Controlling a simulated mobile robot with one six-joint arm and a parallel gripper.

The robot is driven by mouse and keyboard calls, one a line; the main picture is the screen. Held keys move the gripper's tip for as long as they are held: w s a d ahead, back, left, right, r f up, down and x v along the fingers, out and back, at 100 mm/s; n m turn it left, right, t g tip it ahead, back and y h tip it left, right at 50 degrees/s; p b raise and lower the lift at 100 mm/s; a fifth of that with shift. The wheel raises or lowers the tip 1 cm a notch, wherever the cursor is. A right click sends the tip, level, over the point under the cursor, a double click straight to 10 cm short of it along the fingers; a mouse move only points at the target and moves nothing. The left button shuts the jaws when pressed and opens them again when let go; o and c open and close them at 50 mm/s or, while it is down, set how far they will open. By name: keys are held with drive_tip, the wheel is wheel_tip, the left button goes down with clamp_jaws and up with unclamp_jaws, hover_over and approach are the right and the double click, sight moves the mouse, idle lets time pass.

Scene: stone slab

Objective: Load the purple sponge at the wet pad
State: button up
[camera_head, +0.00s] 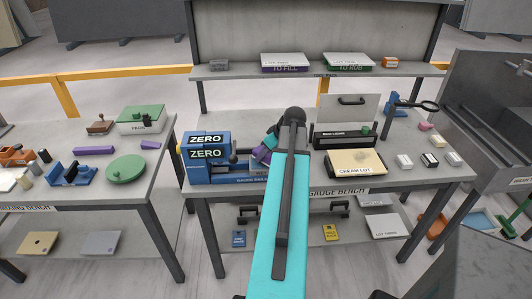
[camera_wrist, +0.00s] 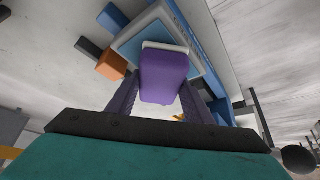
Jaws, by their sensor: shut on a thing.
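My gripper (camera_wrist: 160,105) is shut on the purple sponge (camera_wrist: 163,78), which sits between its two fingers and has a white layer at its far end. In the head view the sponge (camera_head: 262,154) shows as a small purple patch beside the blue ZERO gauge, mostly hidden by my arm.
The blue ZERO gauge (camera_head: 207,158) stands left of my gripper. An orange block (camera_wrist: 111,66) is close by in the wrist view. A cream lot box (camera_head: 356,162) and small blocks occupy the bench's right. The left bench holds a green disc (camera_head: 126,169) and purple bars (camera_head: 94,150).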

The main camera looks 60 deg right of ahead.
drive_tip(key=shift+f+b, duration=0.35)
drive_tip(key=shift+f, duration=0.15)
idle(1.4)
drive_tip(key=shift+r+p, duration=1.5)
drive_tip(key=shift+r, duration=2.05)
